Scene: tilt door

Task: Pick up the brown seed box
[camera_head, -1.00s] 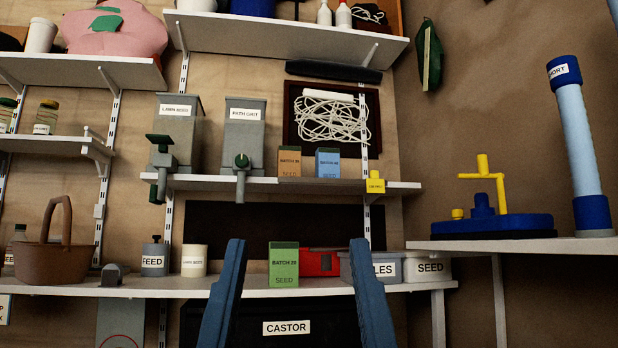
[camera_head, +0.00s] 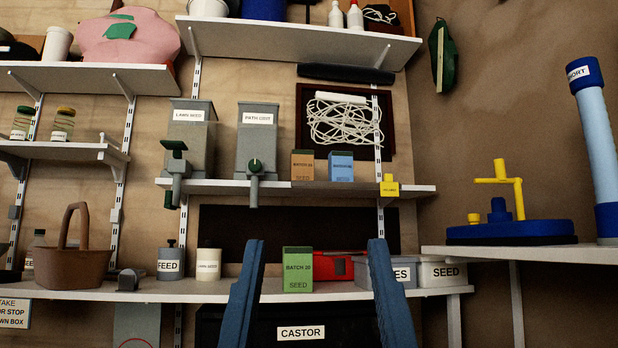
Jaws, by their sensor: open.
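The brown seed box (camera_head: 303,166) stands upright on the middle shelf, with a dark top and a batch label. A blue seed box (camera_head: 341,167) stands just to its right. My gripper (camera_head: 317,255) is open and empty, its two blue fingers pointing up at the bottom centre. It is lower in the picture than the brown box. A green seed box (camera_head: 298,271) on the lower shelf shows between the fingers, and I cannot tell how far beyond them it is.
A grey path grit dispenser (camera_head: 256,140) stands left of the brown box. A yellow block (camera_head: 389,187) sits at the middle shelf's (camera_head: 270,188) front edge. The lower shelf (camera_head: 200,292) also holds a red case (camera_head: 333,265) and a grey bin (camera_head: 399,276). A coiled rope (camera_head: 345,122) hangs behind.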

